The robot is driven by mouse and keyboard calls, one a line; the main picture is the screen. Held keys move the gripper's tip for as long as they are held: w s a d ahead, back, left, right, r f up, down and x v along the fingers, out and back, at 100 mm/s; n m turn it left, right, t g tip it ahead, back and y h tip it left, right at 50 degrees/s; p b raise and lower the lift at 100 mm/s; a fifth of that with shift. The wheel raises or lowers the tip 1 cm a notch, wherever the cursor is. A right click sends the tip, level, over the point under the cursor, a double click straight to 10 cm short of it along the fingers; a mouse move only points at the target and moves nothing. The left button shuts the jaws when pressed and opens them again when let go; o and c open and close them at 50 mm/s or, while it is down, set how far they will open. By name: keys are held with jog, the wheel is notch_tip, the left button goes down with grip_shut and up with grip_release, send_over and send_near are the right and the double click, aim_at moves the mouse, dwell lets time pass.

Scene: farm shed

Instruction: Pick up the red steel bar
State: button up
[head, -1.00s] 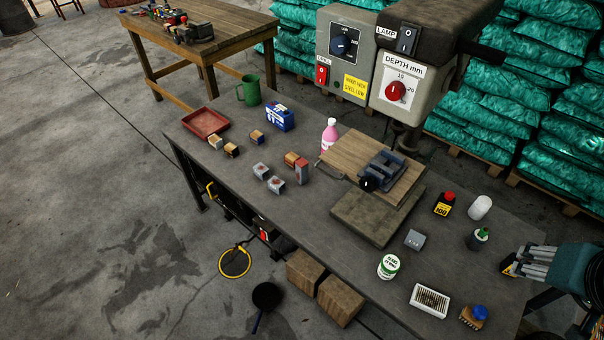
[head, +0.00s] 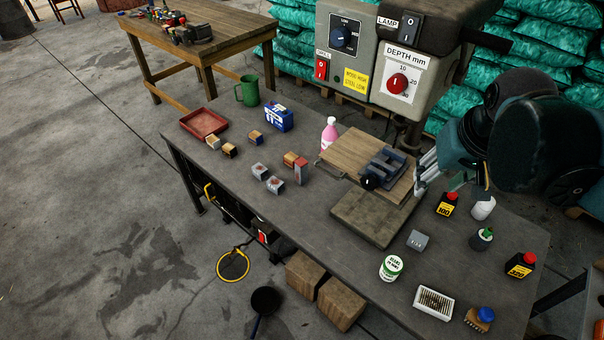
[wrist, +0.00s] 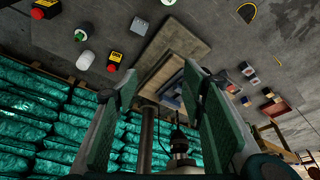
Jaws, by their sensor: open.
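The red steel bar (head: 301,172) appears to be the small upright block with a red face near the middle of the bench in the head view. It stands close beside a wooden block with a reddish side (head: 290,159). My gripper (head: 425,172) is at the right edge of the drill press base, well to the right of the bar and above the bench. In the wrist view my gripper (wrist: 160,73) has its two fingers spread with nothing held between them. Small blocks show at the right of that view, too small to tell which is the bar.
The drill press table with a vise (head: 384,170) lies between my gripper and the bar. Two grey blocks (head: 267,178) sit left of the bar. Bottles crowd the bench's right end.

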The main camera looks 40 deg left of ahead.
aim_at(302, 161)
jog(key=s+a+f+n+g, duration=0.1)
jog(key=a+f+n, duration=0.25)
jog(key=a, duration=1.05)
jog(key=a+f+n, duration=0.2)
jog(key=a+f, duration=0.3)
jog(key=a, duration=1)
jog(key=s+a+f+n+g, duration=0.1)
jog(key=a+f+n, duration=0.25)
jog(key=a, duration=1.05)
jog(key=w+a+f+p, duration=0.1)
jog(key=w+a+f, duration=0.3)
jog(key=a+f, duration=0.45)
jog(key=w+a+f+p, duration=0.1)
jog(key=w+a+f, duration=0.35)
jog(key=a, duration=0.75)
jog(key=d+f, duration=0.2)
jog(key=d, duration=0.3)
jog(key=w+d+f+g+h+p, duration=0.1)
jog(key=d+f, duration=0.1)
jog(key=d, duration=0.3)
jog(key=w+d+f+h+p, duration=0.1)
jog(key=d+f, duration=0.1)
jog(key=d, duration=0.3)
jog(key=shift+w+d+g, duration=0.1)
jog(key=shift+w+g, duration=0.15)
jog(key=shift+g, duration=0.05)
jog(key=shift+d+f, duration=0.1)
jog(key=shift+d, duration=0.15)
